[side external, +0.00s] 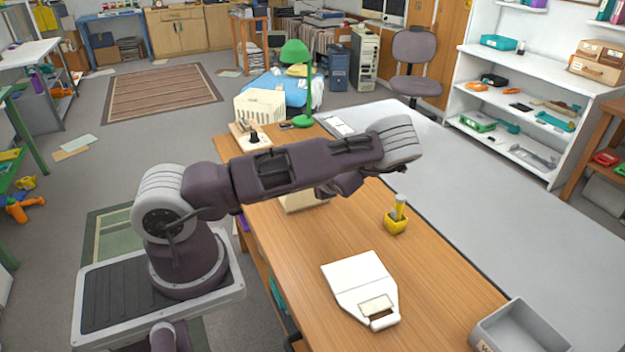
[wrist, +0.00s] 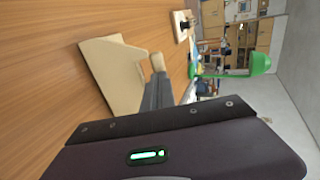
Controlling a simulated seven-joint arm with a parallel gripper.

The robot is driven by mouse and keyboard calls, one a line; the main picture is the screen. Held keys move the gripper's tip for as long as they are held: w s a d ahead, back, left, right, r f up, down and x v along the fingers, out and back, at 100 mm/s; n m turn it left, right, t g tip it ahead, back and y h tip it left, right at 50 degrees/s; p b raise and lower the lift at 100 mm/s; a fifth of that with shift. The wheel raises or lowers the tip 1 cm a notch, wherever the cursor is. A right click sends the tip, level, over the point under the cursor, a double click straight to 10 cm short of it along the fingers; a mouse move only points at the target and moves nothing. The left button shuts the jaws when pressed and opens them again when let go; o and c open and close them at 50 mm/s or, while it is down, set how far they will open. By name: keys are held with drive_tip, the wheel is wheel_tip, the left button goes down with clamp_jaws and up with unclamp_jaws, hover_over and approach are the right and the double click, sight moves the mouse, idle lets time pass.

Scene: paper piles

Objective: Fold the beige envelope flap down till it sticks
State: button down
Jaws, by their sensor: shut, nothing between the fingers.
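The beige envelope (wrist: 108,80) lies on the wooden table in the wrist view, with a pale edge standing up near its right end. My gripper (wrist: 157,82) is shut and empty, its dark fingers beside the envelope's right end. A small beige piece shows at the fingertips; I cannot tell whether it is part of the flap or whether the fingers touch it. In the side external view only a low beige strip of the envelope (side external: 305,205) shows under my arm. My arm hides the rest of it and the fingers there.
A white clipboard-like piece (side external: 358,280) lies on the near part of the table (side external: 430,275). A yellow pen cup (side external: 396,222) stands behind it. A grey tray (side external: 525,325) sits at the near right corner. A green lamp (side external: 304,90) stands at the far end.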

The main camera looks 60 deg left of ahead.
drive_tip(key=a+h, duration=0.2)
drive_tip(key=a+f+h, duration=0.1)
drive_tip(key=a+h, duration=0.1)
drive_tip(key=a+f+h, duration=0.1)
drive_tip(key=a+h, duration=0.1)
drive_tip(key=shift+a, duration=0.1)
drive_tip(key=shift+w+a+f+h, duration=0.1)
drive_tip(key=shift+a+f+h, duration=0.1)
drive_tip(key=shift+f+h, duration=0.2)
drive_tip(key=shift+a+x, duration=0.2)
drive_tip(key=shift+x, duration=2.25)
drive_tip(key=shift+f, duration=0.1)
